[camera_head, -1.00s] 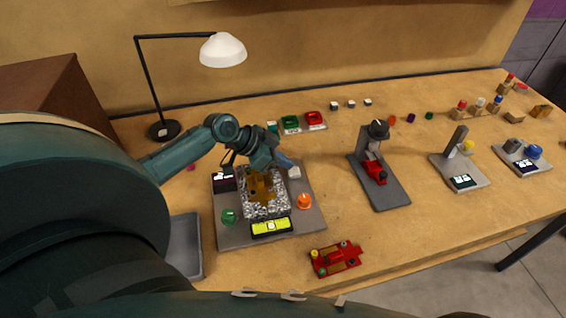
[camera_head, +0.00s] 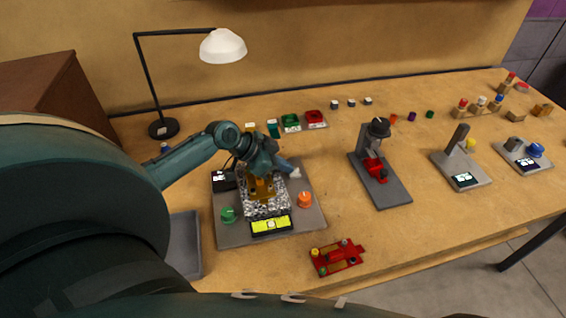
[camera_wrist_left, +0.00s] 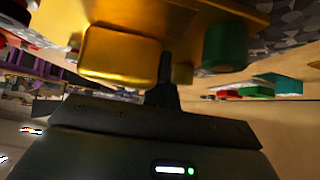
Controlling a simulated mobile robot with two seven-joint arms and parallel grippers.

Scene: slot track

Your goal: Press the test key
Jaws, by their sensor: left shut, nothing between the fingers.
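A grey base board (camera_head: 232,238) on the table carries a speckled block with a gold piece (camera_head: 262,187) on it. It also carries a green knob (camera_head: 229,215), an orange knob (camera_head: 305,200) and a yellow-lit display (camera_head: 271,224). A small pale key-like part (camera_head: 296,173) is at the board's upper right; its label cannot be read. My left gripper (camera_head: 287,165) is shut and empty over the board, its tip close to the pale part. Contact cannot be told. In the left wrist view, the dark fingers (camera_wrist_left: 165,70) are beside the gold piece (camera_wrist_left: 120,55) and a green round part (camera_wrist_left: 226,46).
A grey stand with a red part (camera_head: 375,168) is to the right, with more devices beyond. A lamp (camera_head: 223,47) stands at the back left. A grey tray (camera_head: 184,245) is at the left.

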